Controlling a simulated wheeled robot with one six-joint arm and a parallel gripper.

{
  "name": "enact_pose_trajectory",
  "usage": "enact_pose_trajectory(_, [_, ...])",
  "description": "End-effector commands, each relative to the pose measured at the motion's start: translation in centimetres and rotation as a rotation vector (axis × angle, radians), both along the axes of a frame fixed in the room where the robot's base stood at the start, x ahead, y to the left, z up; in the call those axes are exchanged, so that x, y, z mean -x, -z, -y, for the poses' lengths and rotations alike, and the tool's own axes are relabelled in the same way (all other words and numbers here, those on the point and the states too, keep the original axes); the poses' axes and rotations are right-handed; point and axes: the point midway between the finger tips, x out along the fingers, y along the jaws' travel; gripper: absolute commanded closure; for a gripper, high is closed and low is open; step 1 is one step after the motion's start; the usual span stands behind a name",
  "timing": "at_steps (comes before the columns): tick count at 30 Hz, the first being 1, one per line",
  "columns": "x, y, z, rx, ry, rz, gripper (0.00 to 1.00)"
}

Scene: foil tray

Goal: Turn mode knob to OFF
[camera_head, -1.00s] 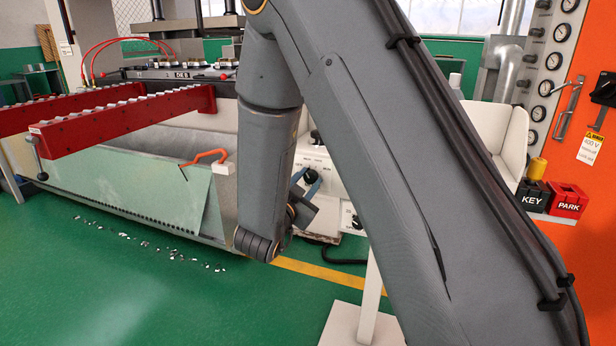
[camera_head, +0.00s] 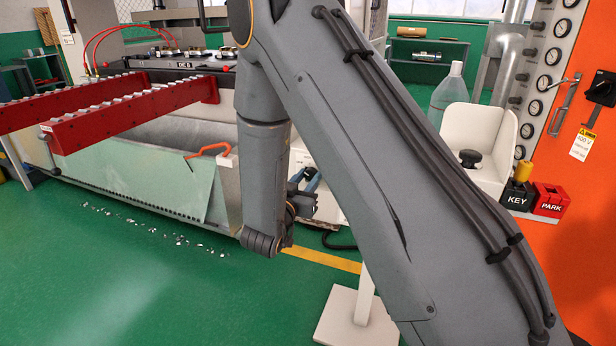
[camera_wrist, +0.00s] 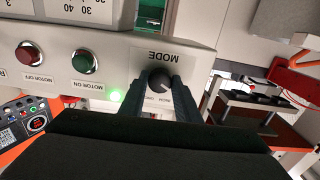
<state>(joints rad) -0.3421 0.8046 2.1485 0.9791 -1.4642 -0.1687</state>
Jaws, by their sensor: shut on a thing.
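In the wrist view, which is upside down, the black round mode knob (camera_wrist: 160,82) sits on a pale control panel (camera_wrist: 120,62) under the word MODE. My gripper (camera_wrist: 157,90) has one dark finger on each side of the knob and is shut on it. Small position labels beside the knob are partly hidden by the fingers and too small to read, so I cannot tell the knob's setting. In the head view my gripper (camera_head: 305,183) shows its bluish fingers facing the panel; my arm hides the knob there.
On the panel are a red MOTOR OFF button (camera_wrist: 30,53), a green MOTOR ON button (camera_wrist: 84,61) and a lit green lamp (camera_wrist: 116,96). Red roller rails (camera_head: 130,118) stand at left. KEY (camera_head: 517,195) and PARK (camera_head: 550,199) boxes stand at right.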

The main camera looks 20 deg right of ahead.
Motion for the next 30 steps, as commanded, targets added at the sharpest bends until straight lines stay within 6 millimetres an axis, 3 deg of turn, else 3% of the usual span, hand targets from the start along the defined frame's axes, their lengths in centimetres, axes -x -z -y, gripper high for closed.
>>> enact_pose_trajectory(11, [-0.1,-0.1,0.0,0.004,-0.001,0.000,0.93])
enact_pose_trajectory(12, [-0.1,-0.1,0.0,0.004,-0.001,0.000,0.64])
enact_pose_trajectory(15, [-0.1,-0.1,0.0,0.004,-0.001,0.000,0.52])
enact_pose_trajectory(24, [0.1,0.0,-0.2,0.003,-0.001,-0.001,0.52])
enact_pose_trajectory(30, [2.0,0.0,-1.7,0.003,-0.004,-0.001,0.52])
